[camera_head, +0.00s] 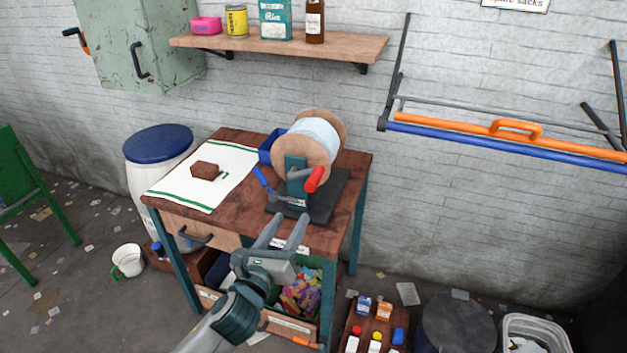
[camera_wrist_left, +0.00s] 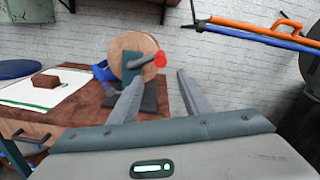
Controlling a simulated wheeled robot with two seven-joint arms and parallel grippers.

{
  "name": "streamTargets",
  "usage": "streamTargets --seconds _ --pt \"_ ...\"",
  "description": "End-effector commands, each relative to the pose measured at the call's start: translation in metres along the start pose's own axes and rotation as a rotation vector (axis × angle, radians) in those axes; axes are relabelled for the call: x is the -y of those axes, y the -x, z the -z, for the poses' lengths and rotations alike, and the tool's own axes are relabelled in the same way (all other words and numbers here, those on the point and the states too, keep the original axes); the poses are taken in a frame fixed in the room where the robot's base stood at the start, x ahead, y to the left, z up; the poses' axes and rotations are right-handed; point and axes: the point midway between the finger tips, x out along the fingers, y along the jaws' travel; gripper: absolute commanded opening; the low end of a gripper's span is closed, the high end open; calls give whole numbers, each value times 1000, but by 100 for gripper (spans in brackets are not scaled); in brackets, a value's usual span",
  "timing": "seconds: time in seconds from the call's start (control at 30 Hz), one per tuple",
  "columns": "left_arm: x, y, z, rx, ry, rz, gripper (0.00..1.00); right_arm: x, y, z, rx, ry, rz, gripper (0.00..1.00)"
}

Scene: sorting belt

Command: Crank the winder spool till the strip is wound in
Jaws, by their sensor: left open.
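The winder spool (camera_head: 320,136) has wooden end discs and a pale wound core. It sits on a teal stand with a dark base (camera_head: 322,203) on the wooden table (camera_head: 240,222). Its crank has a red handle (camera_head: 315,179), which points toward me at the front right of the spool. In the left wrist view the red handle (camera_wrist_left: 160,59) shows between and beyond the fingertips. My left gripper (camera_head: 285,226) is open and empty, in front of the table edge, short of the handle. A loose strip end cannot be made out. My right gripper is not in view.
A white cloth (camera_head: 190,191) with a brown block (camera_head: 205,170) lies at the table's left. A blue bin (camera_head: 268,146) stands behind the spool's left side. A crate of colourful scraps (camera_head: 298,292) is below. An orange and blue barred rack (camera_head: 500,140) hangs at right.

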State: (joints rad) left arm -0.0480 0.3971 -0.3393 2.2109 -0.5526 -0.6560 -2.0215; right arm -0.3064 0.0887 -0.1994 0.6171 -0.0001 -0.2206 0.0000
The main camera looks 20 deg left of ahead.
Motion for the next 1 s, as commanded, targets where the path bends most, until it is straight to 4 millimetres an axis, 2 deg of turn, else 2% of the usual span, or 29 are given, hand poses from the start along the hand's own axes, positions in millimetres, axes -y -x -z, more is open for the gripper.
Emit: streamTargets --seconds 0.27,0.53,1.0 --pt "1 -27 -2 1 1 -1 43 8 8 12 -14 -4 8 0" --pt "1 -73 -3 1 2 -1 43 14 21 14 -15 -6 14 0" --pt "1 -149 -2 0 2 0 43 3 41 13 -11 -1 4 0"
